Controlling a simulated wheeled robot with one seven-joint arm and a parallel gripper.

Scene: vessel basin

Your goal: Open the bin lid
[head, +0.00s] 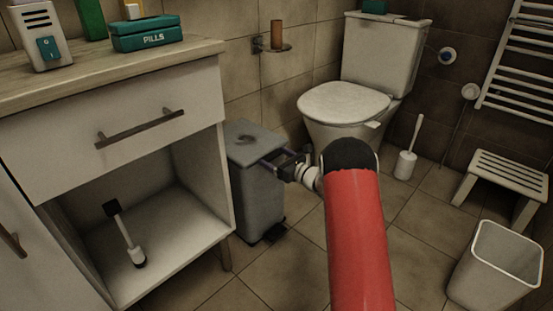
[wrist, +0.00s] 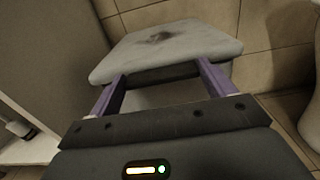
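A grey pedal bin (head: 262,204) stands on the floor between the cabinet and the toilet. Its lid (head: 246,133) looks down over the bin's top. In the wrist view the lid (wrist: 165,48) has a dark smudge on top, and a dark band shows under its front edge. A dark pedal (head: 275,231) is at the bin's foot. My gripper (head: 268,158) is at the lid's front edge, its purple fingers spread apart. In the wrist view the gripper (wrist: 162,76) is open, with nothing held; whether the fingers touch the lid cannot be told.
The cabinet (head: 205,85) stands close on the bin's left, with an open lower compartment. The toilet (head: 345,105) is to the right, with a toilet brush (head: 405,160) beside it. A stool (head: 505,180) and an open white basket (head: 492,270) stand at far right.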

